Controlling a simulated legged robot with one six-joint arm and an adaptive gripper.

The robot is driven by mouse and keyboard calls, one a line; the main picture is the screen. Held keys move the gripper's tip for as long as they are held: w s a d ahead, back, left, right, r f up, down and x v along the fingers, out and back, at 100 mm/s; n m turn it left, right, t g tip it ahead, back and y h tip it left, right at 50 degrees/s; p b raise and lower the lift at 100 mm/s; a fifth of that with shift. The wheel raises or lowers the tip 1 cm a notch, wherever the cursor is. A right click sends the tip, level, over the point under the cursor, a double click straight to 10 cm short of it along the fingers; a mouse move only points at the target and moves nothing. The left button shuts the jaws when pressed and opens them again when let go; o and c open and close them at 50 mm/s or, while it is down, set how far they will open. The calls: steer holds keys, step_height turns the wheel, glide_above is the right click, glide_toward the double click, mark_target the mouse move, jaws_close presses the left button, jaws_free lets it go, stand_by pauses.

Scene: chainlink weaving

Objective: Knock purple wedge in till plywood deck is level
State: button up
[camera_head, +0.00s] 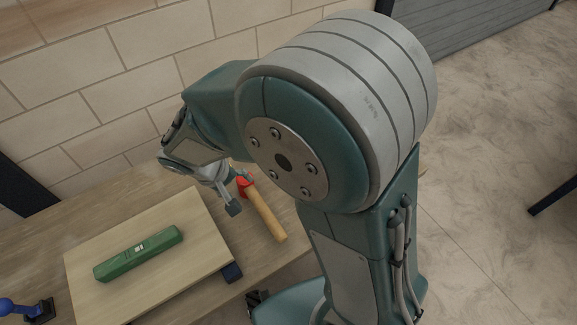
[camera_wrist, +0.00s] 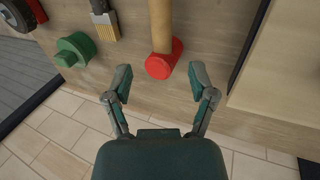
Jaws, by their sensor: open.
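The plywood deck (camera_head: 190,226) lies on the workbench, its edge also showing at the right of the wrist view (camera_wrist: 285,65). A green spirit level (camera_head: 138,254) rests on it; its bubble is too small to read. A dark blue-purple block (camera_head: 232,272) shows at the deck's right corner; I cannot tell whether it is the wedge. A mallet with a red head and wooden handle (camera_head: 266,214) lies on the bench right of the deck. My gripper (camera_wrist: 160,80) is open and empty, its fingers either side of the mallet's red head (camera_wrist: 164,64) in the wrist view.
A green round part (camera_wrist: 76,48) and a paintbrush (camera_wrist: 105,22) lie left of the mallet in the wrist view. A blue knobbed object (camera_head: 10,306) stands at the lower left. A tiled wall (camera_head: 80,60) rises behind the bench.

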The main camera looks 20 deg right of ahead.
steer(key=s+d+r+m+t+y, duration=0.1)
steer(key=s+d+r+t+y, duration=0.1)
steer(key=s+d+r, duration=0.3)
steer(key=s+d+r+m+t+y, duration=0.2)
steer(key=s+d+r, duration=0.4)
steer(key=d+r, duration=0.3)
step_height(320, 180, up, 4)
steer(key=shift+s+d+f, duration=0.15)
steer(key=shift+d+f, duration=0.05)
steer(key=shift+d, duration=0.15)
